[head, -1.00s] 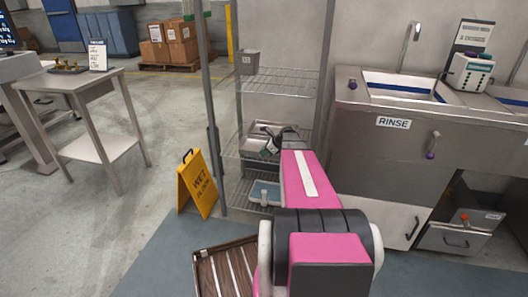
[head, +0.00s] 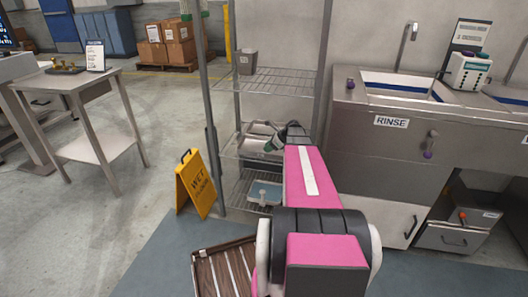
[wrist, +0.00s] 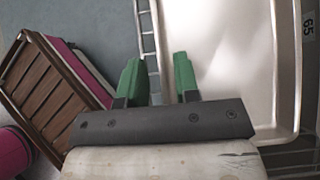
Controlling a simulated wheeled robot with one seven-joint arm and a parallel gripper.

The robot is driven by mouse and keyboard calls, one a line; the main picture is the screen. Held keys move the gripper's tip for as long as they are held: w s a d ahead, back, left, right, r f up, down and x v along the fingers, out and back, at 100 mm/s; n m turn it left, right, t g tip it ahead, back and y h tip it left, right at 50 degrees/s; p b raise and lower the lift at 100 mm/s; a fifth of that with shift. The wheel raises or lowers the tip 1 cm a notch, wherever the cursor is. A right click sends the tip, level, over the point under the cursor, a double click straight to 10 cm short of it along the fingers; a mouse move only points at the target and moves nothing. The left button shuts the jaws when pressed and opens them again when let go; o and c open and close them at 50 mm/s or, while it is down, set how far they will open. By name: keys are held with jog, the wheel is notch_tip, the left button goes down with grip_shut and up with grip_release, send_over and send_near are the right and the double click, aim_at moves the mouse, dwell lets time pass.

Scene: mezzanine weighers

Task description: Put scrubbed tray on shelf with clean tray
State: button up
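A shiny metal tray (head: 256,128) lies on the middle wire shelf (head: 230,152) of the rack. It fills the right of the wrist view (wrist: 235,50), with its raised rim showing. My gripper (wrist: 158,80) has green fingers set apart, with one finger over the tray side and the other outside it. The tray's near edge runs between the fingers, with gaps visible. In the head view my gripper (head: 272,145) is at the tray's front right, partly hidden by my arm. I cannot tell the scrubbed tray from the clean one; only one metal tray shows clearly.
A grey bin (head: 247,62) stands on the top shelf. The rinse sink (head: 400,85) is to the right.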

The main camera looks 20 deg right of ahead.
jog(key=shift+v, duration=0.8)
jog(key=shift+s+r, duration=0.2)
jog(key=shift+r, duration=0.05)
jog(key=s+a+f+n+g+h, duration=0.2)
jog(key=s+a+n+g+h, duration=0.3)
jog(key=s+a+n, duration=1.7)
jog(key=a+n+h, duration=0.1)
jog(key=n+h, duration=0.1)
jog(key=shift+s+n, duration=0.2)
jog(key=shift+n, duration=0.2)
